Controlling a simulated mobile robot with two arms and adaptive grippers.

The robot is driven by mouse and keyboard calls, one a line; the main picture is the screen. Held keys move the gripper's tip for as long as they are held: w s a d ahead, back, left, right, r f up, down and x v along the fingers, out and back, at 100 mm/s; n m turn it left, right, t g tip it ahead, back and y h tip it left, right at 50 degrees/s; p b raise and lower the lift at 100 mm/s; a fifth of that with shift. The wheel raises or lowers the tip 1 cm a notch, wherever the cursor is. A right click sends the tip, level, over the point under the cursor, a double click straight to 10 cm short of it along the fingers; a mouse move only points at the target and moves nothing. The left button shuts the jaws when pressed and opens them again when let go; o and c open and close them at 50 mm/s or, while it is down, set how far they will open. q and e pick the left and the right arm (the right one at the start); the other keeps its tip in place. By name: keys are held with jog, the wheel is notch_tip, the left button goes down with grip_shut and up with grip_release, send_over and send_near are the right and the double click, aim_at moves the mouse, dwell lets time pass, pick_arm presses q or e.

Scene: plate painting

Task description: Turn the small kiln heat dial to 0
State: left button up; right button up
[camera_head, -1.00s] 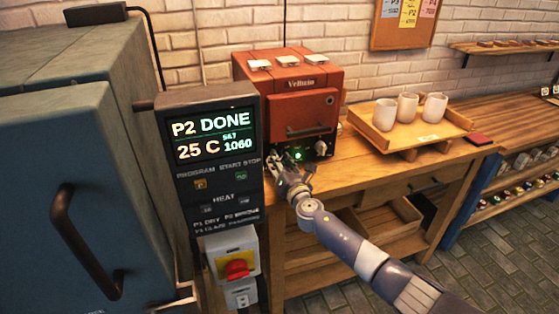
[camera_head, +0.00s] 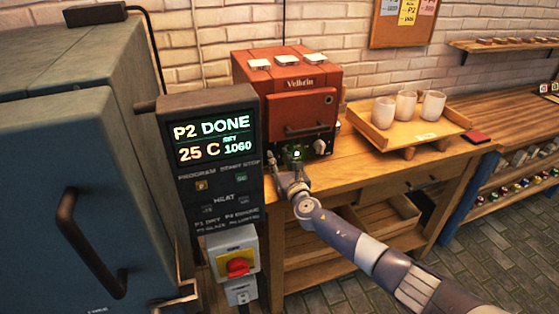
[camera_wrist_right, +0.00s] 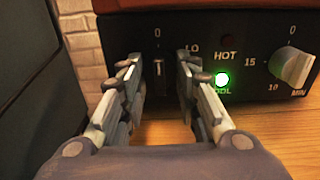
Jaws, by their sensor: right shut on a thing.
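The small red kiln (camera_head: 292,108) stands on the wooden bench. Its black control panel (camera_wrist_right: 240,62) fills the upper part of the right wrist view. The heat dial (camera_wrist_right: 160,78) is dark and sits under a "0" mark, with "LO" to its right. Its pointer seems upright toward the 0, but the fingers partly hide it. My right gripper (camera_wrist_right: 160,88) is shut on this dial, one finger at each side. In the head view the right gripper (camera_head: 283,172) is at the panel's left end and hides the dial. My left gripper is not in view.
A green light (camera_wrist_right: 222,79) glows beside the right finger. The minute timer knob (camera_wrist_right: 291,66) is further right. The large kiln's control box (camera_head: 212,150) stands close on the left, with a red switch (camera_head: 237,267) below. A tray (camera_head: 440,140) of cups is on the right.

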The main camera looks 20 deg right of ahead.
jog(key=shift+f, duration=0.15)
jog(key=o, duration=1.1)
jog(key=shift+c, duration=0.2)
jog(key=s, duration=1.2)
jog(key=shift+d, duration=0.2)
